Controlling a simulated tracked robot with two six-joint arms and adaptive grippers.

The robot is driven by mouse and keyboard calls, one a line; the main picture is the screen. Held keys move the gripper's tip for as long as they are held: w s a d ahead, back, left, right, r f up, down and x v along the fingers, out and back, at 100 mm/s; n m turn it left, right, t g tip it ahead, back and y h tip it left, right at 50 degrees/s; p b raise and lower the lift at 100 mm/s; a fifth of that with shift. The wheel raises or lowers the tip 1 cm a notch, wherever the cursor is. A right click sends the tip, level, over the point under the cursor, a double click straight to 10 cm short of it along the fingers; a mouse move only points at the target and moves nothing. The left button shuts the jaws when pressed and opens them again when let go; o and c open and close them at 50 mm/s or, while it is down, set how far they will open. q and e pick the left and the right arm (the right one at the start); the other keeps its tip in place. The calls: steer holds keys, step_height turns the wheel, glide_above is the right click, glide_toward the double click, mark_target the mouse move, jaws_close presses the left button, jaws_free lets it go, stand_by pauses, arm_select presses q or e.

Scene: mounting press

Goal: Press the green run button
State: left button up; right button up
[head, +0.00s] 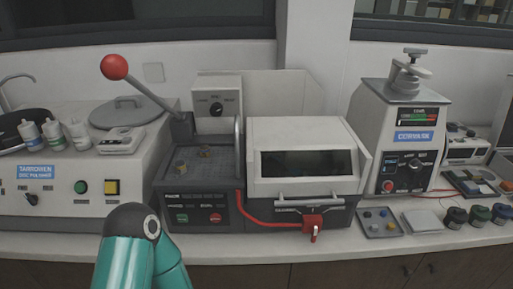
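Green buttons show on two machines. One green button (81,187) is on the front of the disc polisher (50,205) at the left, beside a yellow one. Another green button (182,218) is on the dark front panel of the cutting machine, left of a red button (215,218). The mounting press (400,125) at the right has a clamp on top, a lit display, a dial and a red button (388,186); I cannot make out a green button on it. A teal link of my arm rises at the bottom left. Neither gripper shows.
The cutting machine's lever with a red knob (115,67) stands raised. A sample tray (378,222) and several jars (478,215) sit at the right. The counter's front edge (340,245) is narrow and mostly clear.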

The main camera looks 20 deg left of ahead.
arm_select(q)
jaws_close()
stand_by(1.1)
